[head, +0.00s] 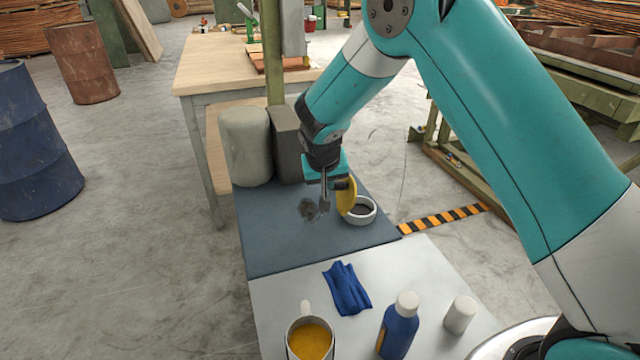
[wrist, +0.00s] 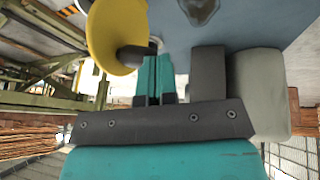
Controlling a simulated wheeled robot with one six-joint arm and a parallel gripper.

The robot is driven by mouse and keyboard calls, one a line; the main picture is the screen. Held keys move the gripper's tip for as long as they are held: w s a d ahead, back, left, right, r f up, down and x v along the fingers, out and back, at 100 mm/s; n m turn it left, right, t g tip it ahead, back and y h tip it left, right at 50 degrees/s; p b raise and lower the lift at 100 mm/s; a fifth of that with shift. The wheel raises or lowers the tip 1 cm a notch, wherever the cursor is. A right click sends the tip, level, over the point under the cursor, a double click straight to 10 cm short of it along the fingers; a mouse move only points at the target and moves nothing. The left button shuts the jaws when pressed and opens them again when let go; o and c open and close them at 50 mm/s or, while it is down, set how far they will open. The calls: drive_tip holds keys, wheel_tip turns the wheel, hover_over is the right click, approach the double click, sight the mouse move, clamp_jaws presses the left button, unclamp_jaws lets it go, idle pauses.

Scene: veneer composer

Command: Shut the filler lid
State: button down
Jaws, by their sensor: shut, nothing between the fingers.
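The yellow filler lid (head: 346,197) stands open, roughly upright, at the left side of the white filler neck (head: 362,211) on the blue-grey surface. The neck's dark opening shows uncovered. My gripper (head: 324,206) is shut and empty, pointing down just left of the lid in the head view. In the wrist view the lid (wrist: 112,35) looms large to the left of my shut fingers (wrist: 157,75), with a dark hinge or tab at its lower edge. I cannot tell whether the fingers touch the lid.
A grey rounded block (head: 246,146) and a dark box (head: 287,143) stand behind to the left. In front, the pale top holds a blue cloth (head: 347,288), a mug (head: 310,338), a blue bottle (head: 398,328) and a white canister (head: 460,314).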

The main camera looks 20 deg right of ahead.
sight(347, 181)
drive_tip(key=d+y, duration=0.1)
drive_tip(key=d, duration=0.1)
drive_tip(key=d+y, duration=0.2)
drive_tip(key=d+m+y, duration=0.1)
drive_tip(key=d+y, duration=0.1)
drive_tip(key=shift+d+r, duration=0.25)
drive_tip(key=shift+r, duration=0.05)
drive_tip(key=shift+d+f+m+t+y+b, duration=0.1)
drive_tip(key=shift+d+f+m+y+b, duration=0.15)
drive_tip(key=shift+d+f+y, duration=0.7)
drive_tip(key=shift+d+f+m+t+y+b, duration=0.15)
drive_tip(key=shift+d+f+m+y, duration=0.2)
drive_tip(key=shift+d+y, duration=1.15)
drive_tip(key=shift+d+f+m+t+y+b, duration=0.1)
drive_tip(key=shift+d+f+m+y+b, duration=0.15)
drive_tip(key=shift+d+f+y, duration=0.7)
drive_tip(key=shift+d+y, duration=0.35)
drive_tip(key=shift+y, duration=0.05)
drive_tip(key=shift+r, duration=0.1)
